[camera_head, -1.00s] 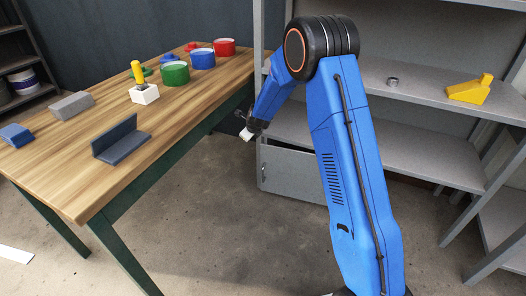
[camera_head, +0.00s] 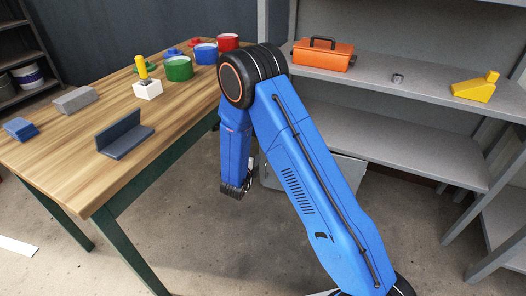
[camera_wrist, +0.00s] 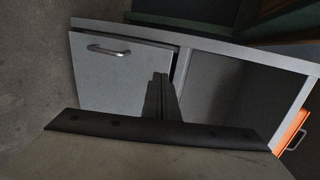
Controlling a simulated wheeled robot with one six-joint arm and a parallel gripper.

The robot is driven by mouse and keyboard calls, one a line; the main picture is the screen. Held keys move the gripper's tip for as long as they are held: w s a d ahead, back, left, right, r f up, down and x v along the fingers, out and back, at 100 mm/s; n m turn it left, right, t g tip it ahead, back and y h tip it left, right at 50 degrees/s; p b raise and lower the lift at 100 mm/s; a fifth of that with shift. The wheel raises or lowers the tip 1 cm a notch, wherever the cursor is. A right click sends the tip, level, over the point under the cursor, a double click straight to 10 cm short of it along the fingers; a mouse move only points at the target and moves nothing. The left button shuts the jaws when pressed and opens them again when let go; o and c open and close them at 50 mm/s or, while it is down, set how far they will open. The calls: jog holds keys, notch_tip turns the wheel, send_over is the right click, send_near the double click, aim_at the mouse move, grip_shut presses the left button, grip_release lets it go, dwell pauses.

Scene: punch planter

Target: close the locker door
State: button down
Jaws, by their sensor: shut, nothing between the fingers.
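The grey locker door (camera_wrist: 118,68) shows in the wrist view, with a metal bar handle (camera_wrist: 107,50) near its edge. A dark gap runs between the door and the locker frame (camera_wrist: 215,48), so the door looks slightly ajar. My gripper (camera_wrist: 160,80) is shut and empty; its fingertips overlap the door's edge by the gap in the picture. I cannot tell whether they touch it. In the head view, the locker (camera_head: 270,179) is mostly hidden behind my blue arm, and my fingertips are hard to make out.
A wooden table (camera_head: 180,110) with cups and blocks stands at the left. Grey shelving (camera_head: 425,90) at the right carries an orange toolbox (camera_head: 322,55), a small ring (camera_head: 397,79) and a yellow block (camera_head: 474,90).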

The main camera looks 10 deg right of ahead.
jog(key=r+x, duration=0.1)
jog(key=x, duration=1.2)
jog(key=shift+w+d, duration=0.2)
jog(key=shift+w, duration=0.2)
